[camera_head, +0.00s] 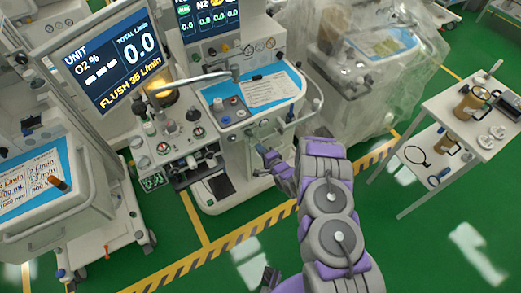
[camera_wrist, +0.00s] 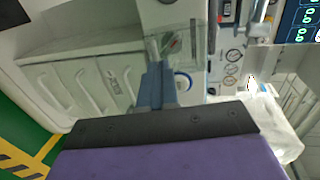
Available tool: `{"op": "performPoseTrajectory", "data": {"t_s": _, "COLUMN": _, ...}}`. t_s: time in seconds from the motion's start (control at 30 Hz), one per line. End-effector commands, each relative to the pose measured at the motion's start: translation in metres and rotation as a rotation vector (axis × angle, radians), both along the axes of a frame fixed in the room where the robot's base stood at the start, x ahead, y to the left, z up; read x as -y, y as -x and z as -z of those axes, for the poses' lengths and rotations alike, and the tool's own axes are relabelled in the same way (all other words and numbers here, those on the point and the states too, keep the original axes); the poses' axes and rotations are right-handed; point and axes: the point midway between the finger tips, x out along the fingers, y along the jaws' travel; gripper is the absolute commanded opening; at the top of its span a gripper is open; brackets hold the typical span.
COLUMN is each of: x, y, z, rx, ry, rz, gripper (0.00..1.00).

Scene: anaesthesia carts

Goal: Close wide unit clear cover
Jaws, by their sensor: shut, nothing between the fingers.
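A clear, see-through panel (camera_wrist: 188,40), which looks like the clear cover, stands in front of the white unit in the wrist view. Its edges are faint and its hinge is hard to make out. My gripper (camera_wrist: 156,70) is shut and empty, its fingertips overlapping the panel's lower left part in that view; I cannot tell whether they touch it. In the head view my gripper (camera_head: 264,158) is at the front right side of the middle white unit (camera_head: 242,150), below its blue-topped work surface. The cover cannot be made out clearly there.
A unit draped in clear plastic (camera_head: 380,95) stands behind on the right. A white trolley (camera_head: 440,115) with brown jugs is at the right. Another white cart (camera_head: 75,225) stands at the left. Green floor (camera_head: 245,262) with yellow-black striping is open in front.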

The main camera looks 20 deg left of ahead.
Motion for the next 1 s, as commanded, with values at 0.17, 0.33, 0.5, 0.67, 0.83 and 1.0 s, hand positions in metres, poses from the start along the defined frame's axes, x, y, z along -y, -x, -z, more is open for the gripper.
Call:
{"op": "performPoseTrajectory", "data": {"t_s": 0.17, "x": 0.003, "y": 0.000, "z": -0.001, "rx": 0.001, "ry": -0.003, "rz": 0.001, "gripper": 0.00}}
{"op": "performPoseTrajectory", "data": {"t_s": 0.33, "x": 0.001, "y": -0.001, "z": 0.008, "rx": 0.021, "ry": -0.024, "rz": 0.001, "gripper": 0.00}}
{"op": "performPoseTrajectory", "data": {"t_s": 0.5, "x": -0.005, "y": -0.005, "z": 0.026, "rx": 0.068, "ry": -0.079, "rz": 0.001, "gripper": 0.00}}
{"op": "performPoseTrajectory", "data": {"t_s": 0.67, "x": -0.013, "y": -0.011, "z": 0.037, "rx": 0.070, "ry": -0.079, "rz": -0.001, "gripper": 0.00}}
{"op": "performPoseTrajectory", "data": {"t_s": 0.83, "x": -0.018, "y": -0.018, "z": 0.044, "rx": 0.071, "ry": -0.080, "rz": 0.001, "gripper": 0.00}}
{"op": "performPoseTrajectory", "data": {"t_s": 1.0, "x": -0.020, "y": -0.019, "z": 0.047, "rx": 0.068, "ry": -0.080, "rz": 0.001, "gripper": 0.00}}
